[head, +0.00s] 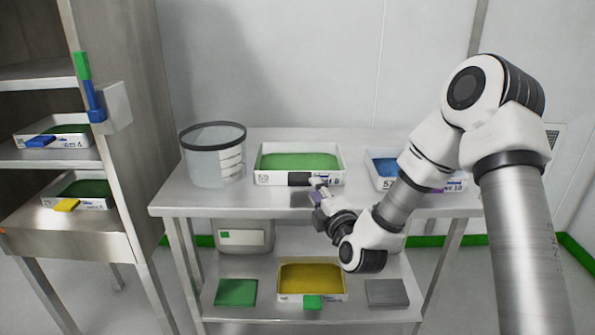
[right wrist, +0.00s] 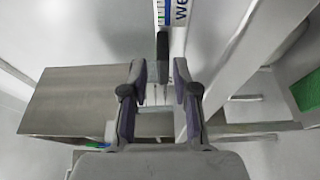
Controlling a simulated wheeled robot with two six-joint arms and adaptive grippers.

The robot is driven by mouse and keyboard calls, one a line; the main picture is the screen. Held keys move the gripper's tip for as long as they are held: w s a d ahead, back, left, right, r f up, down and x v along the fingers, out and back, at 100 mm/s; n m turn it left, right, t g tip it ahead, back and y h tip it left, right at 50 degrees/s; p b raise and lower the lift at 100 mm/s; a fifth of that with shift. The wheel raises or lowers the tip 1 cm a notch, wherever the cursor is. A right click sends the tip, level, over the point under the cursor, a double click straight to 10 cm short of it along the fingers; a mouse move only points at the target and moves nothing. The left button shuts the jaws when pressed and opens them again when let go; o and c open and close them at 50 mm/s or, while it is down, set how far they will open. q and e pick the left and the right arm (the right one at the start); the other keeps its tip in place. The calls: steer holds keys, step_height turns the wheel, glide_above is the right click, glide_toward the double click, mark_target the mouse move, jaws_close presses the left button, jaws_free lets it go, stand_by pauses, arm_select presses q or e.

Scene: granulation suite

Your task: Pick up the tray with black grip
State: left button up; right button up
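The tray with the black grip (head: 264,178) is white with a green filling and sits near the front edge of the table's upper level in the head view. Its black grip (head: 300,179) is on its front wall. In the right wrist view the black grip (right wrist: 163,48) and part of the tray's white wall (right wrist: 179,38) show at the top. My right gripper (right wrist: 158,72) is open, its two fingers apart with nothing between them, just short of the grip. In the head view my right gripper (head: 317,190) is at the tray's front right. My left gripper is out of view.
A clear cylinder (head: 213,160) stands left of the tray. A blue-filled tray (head: 380,181) is on the right, partly hidden by my arm. A yellow-filled tray (head: 290,297) is on the lower shelf. A rack (head: 75,235) at left holds two more trays.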

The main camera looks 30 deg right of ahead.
steer(key=x, duration=0.4)
steer(key=shift+d+f, duration=0.15)
steer(key=shift+f, duration=0.05)
steer(key=shift+s, duration=0.1)
jaws_close()
